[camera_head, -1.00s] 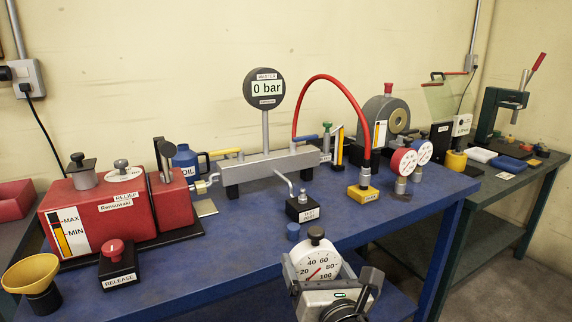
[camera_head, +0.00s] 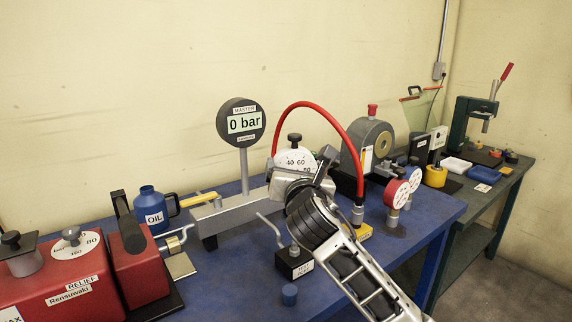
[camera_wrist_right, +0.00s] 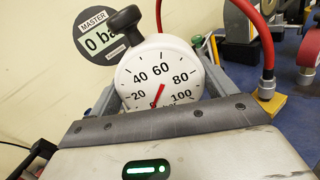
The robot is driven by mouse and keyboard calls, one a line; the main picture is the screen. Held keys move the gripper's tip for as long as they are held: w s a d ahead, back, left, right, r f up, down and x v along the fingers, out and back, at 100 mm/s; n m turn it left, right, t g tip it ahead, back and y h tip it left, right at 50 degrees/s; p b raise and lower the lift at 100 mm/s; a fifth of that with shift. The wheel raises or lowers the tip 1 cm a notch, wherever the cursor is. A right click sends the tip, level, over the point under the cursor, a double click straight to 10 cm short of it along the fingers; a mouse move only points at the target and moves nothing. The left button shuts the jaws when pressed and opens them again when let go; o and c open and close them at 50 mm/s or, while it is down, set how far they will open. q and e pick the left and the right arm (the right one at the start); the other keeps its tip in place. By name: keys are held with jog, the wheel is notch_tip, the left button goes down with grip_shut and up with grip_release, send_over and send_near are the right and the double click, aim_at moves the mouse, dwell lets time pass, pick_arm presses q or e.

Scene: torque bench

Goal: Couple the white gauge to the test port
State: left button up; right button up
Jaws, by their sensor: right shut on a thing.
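The white gauge (camera_head: 293,159), a round dial with a black knob on top, is held up in my right gripper (camera_head: 298,176), in front of the grey manifold (camera_head: 230,213). I cannot identify the test port for certain; part of the manifold is behind my right arm. My left gripper is not in view.
The master gauge (camera_head: 241,122) reads 0 bar. A red hose (camera_head: 325,108) arches behind the white gauge. The red pump (camera_head: 70,285) is at left.

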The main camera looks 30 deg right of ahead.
jog(key=shift+s+r, duration=0.1)
jog(key=shift+s, duration=0.05)
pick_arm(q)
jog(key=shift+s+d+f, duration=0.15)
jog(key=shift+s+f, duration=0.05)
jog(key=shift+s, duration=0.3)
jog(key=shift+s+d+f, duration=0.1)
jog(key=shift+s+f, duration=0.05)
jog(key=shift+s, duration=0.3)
pick_arm(e)
jog(key=shift+s, duration=0.3)
jog(key=shift+f+b, duration=0.45)
jog(key=shift+f, duration=0.2)
jog(key=shift+f+b, duration=0.4)
jog(key=shift+f, duration=0.45)
jog(key=shift+w+f+b, duration=0.1)
jog(key=shift+f+b, duration=0.4)
jog(key=shift+f, duration=0.8)
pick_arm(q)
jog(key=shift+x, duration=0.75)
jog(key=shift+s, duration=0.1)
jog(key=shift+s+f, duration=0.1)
pick_arm(e)
jog(key=shift+f, duration=0.15)
